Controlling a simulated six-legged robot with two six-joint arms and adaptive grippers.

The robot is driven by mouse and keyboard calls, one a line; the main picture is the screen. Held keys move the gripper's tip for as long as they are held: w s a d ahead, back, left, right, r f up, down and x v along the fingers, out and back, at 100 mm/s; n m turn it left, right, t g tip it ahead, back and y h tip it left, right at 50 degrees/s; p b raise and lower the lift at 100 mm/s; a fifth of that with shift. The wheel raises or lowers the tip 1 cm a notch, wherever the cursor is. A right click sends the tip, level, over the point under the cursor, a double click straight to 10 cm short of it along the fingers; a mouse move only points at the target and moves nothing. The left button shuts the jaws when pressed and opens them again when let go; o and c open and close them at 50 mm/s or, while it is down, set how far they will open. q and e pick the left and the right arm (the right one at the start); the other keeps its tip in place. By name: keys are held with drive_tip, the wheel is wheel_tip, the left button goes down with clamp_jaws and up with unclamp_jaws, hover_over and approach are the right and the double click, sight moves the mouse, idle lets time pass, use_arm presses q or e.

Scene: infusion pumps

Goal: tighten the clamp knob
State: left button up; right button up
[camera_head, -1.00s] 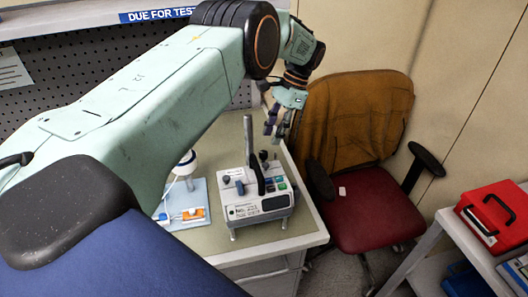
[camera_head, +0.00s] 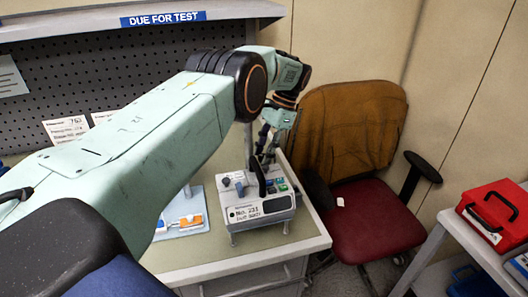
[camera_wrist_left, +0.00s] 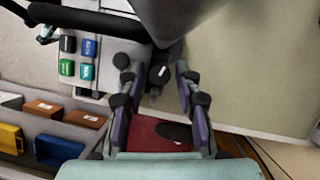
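The white-grey infusion pump (camera_head: 262,209) with a black handle stands on the bench's right part. In the left wrist view, a black round knob with a white mark (camera_wrist_left: 160,74) sits at the pump's edge, between the fingertips of my left gripper (camera_wrist_left: 153,72). The fingers are apart, with a gap visible beside the knob; I see no clear contact. In the head view my left gripper (camera_head: 264,150) points down behind the pump, and my arm partly hides the area. My right gripper is not in view.
A thick grey post (camera_wrist_left: 190,15) rises close to the fingers in the wrist view. A light-blue tray (camera_head: 190,226) lies left of the pump. An office chair (camera_head: 370,215) stands right of the bench (camera_head: 205,268). A red case (camera_head: 490,210) sits on a shelf at right.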

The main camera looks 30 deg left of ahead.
use_arm(q)
drive_tip(key=shift+s, duration=0.1)
drive_tip(key=c, duration=0.3)
drive_tip(key=shift+w+d, duration=0.2)
drive_tip(key=shift+w, duration=0.05)
clamp_jaws()
drive_tip(key=shift+s+a, duration=0.1)
drive_tip(key=shift+s, duration=0.05)
